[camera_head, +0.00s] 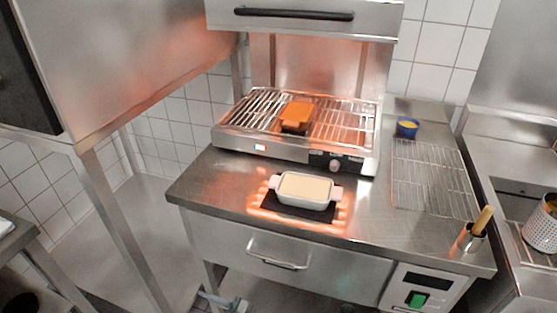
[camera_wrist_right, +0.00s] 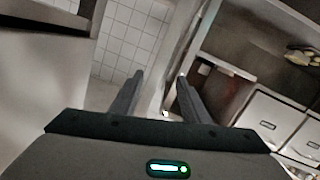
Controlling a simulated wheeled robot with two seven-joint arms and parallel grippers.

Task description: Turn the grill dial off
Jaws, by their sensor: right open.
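The grill (camera_head: 262,147) stands on the steel counter, with an orange glow on its rack and on the metal around it. Its round dial (camera_head: 335,164) sits on a dark panel at the right of the grill's front edge. The dial's exact setting is too small to read. My right gripper (camera_wrist_right: 160,82) is open and empty in the right wrist view, well away from the dial, with tiles and a steel frame beyond its fingers. Neither gripper shows in the head view.
An orange-brown piece of food (camera_head: 297,114) lies on the grill rack.

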